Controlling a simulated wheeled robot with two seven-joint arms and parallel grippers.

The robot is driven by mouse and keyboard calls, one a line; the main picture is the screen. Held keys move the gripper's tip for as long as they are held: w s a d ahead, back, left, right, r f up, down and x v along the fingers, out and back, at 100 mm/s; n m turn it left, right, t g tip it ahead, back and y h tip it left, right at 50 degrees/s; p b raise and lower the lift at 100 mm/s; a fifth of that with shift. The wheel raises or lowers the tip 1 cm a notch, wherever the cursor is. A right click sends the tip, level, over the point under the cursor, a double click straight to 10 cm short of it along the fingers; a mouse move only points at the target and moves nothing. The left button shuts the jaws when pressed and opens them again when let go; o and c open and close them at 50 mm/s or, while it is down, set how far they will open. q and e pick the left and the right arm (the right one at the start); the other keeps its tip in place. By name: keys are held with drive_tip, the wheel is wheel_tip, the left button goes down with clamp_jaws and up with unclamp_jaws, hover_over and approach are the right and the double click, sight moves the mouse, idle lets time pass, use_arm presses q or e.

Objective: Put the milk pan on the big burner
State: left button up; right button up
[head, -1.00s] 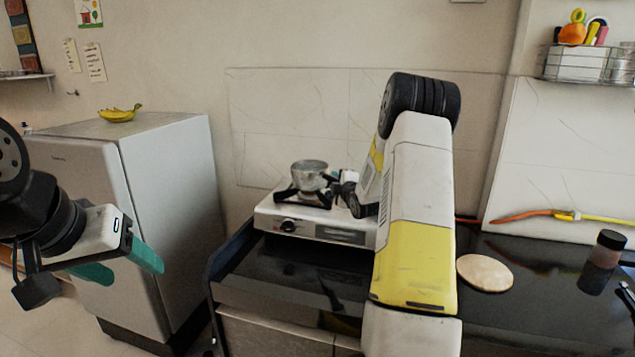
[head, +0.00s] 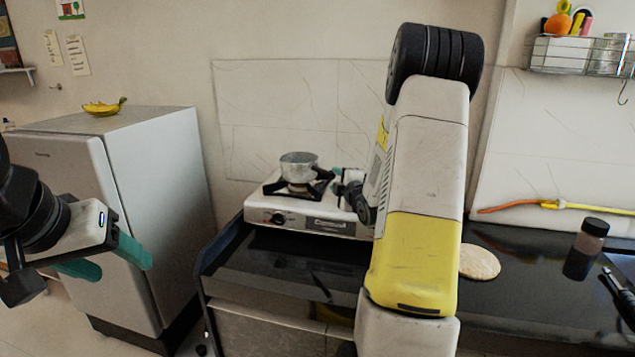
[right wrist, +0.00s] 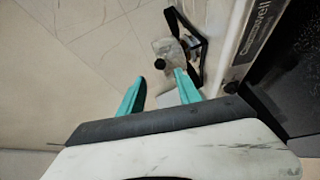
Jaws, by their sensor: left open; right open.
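The small grey metal milk pan (head: 298,167) sits upright on the black burner support of the white stove (head: 310,222) in the head view. My right gripper (head: 337,174) is just right of the pan, mostly hidden behind my right arm, with a bit of teal finger showing. In the right wrist view its teal fingers (right wrist: 160,85) are apart, beside a black support and a pale grey thing that I cannot identify surely. I cannot tell whether a finger touches the pan. My left gripper (head: 105,262) is open and empty at the far left, away from the stove.
The stove stands on a black counter (head: 275,262). A fridge (head: 150,200) with a banana (head: 103,107) on top is at left. A round flat board (head: 479,263) and a dark jar (head: 586,250) are at right. My right arm hides the stove's right side.

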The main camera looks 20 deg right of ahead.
drive_tip(key=s+a+r+m+g, duration=0.2)
drive_tip(key=s+a+r+m, duration=0.2)
drive_tip(key=s+a+r, duration=0.15)
drive_tip(key=s+a+r+m+g+y, duration=0.1)
drive_tip(key=s+a+m+g, duration=0.3)
drive_tip(key=s, duration=1)
drive_tip(key=s+a+r+m+g+y, duration=0.1)
drive_tip(key=s+a+r+m+g, duration=0.1)
drive_tip(key=s+a+m+g, duration=0.2)
drive_tip(key=s+a+m, duration=0.1)
drive_tip(key=s+a, duration=0.2)
drive_tip(key=s, duration=0.2)
drive_tip(key=s+a+m, duration=0.2)
drive_tip(key=s+a, duration=0.2)
drive_tip(key=s, duration=0.2)
drive_tip(key=shift+s+r+y, duration=0.2)
drive_tip(key=shift+r+y, duration=0.1)
drive_tip(key=shift+y, duration=0.1)
